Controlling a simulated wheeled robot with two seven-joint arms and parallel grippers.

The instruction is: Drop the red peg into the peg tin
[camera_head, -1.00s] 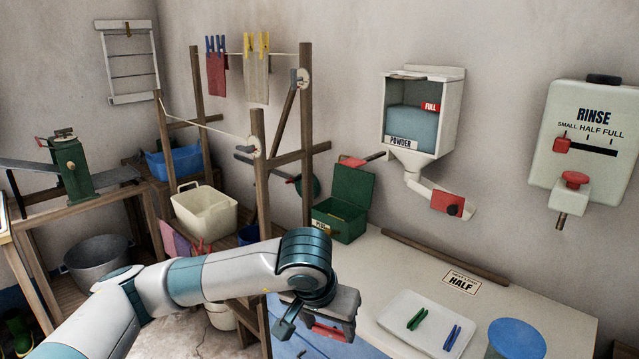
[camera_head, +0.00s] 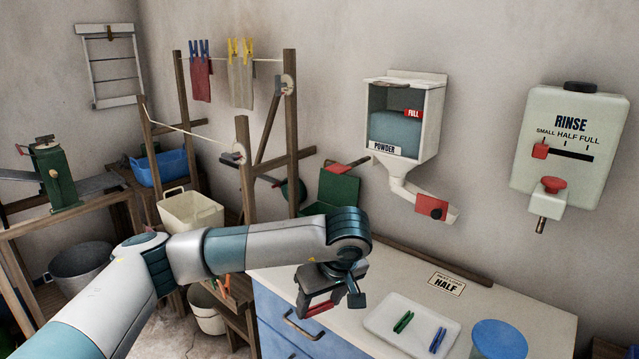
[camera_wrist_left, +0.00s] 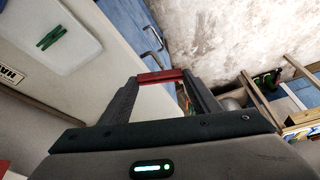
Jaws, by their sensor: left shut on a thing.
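My left gripper (camera_head: 321,304) is shut on the red peg (camera_head: 320,309), which lies crosswise between its fingertips. The red peg also shows in the left wrist view (camera_wrist_left: 160,76), spanning the two fingers. The gripper is over the front left part of the counter, by the drawer edge. The peg tin is a green box with its lid (camera_head: 338,187) standing open, at the back left of the counter. My left arm hides most of its body and opening in the head view. The gripper is apart from it, on the near side.
A white tray (camera_head: 375,318) with a green peg (camera_head: 404,321) and a blue peg (camera_head: 438,339) lies to the right. A blue round lid (camera_head: 499,338) is beyond it. A wooden strip (camera_head: 440,262) runs along the wall. The powder dispenser (camera_head: 404,120) hangs above the counter.

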